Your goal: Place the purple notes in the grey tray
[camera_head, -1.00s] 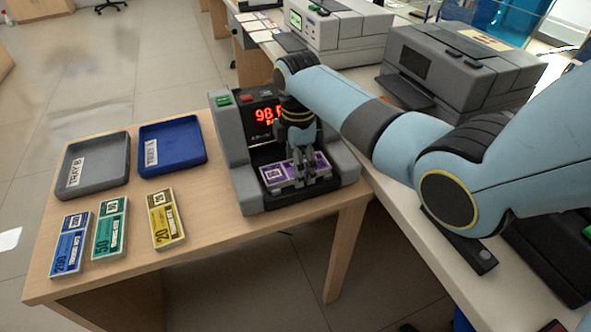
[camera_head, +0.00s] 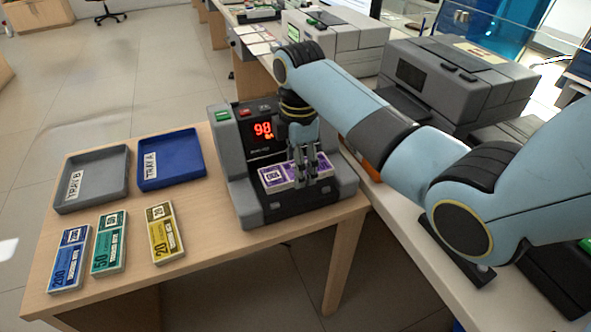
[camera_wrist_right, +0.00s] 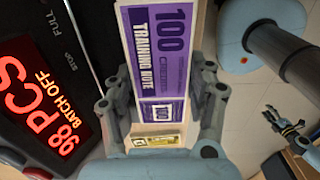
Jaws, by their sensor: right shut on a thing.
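The purple notes (camera_head: 283,176), a banded 100 bundle, are in my right gripper (camera_head: 313,178), just above the front of the counting machine (camera_head: 240,184). The right wrist view shows the bundle (camera_wrist_right: 157,50) between the two fingers, its printed face towards the camera. The grey tray (camera_head: 93,205), labelled TRAY B, lies empty at the far left of the wooden table. A gripper-like shape, probably my left gripper (camera_wrist_right: 286,124), shows small at the right of the right wrist view; its jaws are unclear.
The empty blue tray (camera_head: 170,182), labelled TRAY A, stands beside the grey one. Blue (camera_head: 70,260), green (camera_head: 109,243) and yellow (camera_head: 164,233) notes lie in front of the trays. The machine's red display (camera_head: 263,131) reads 98. Table between trays and machine is clear.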

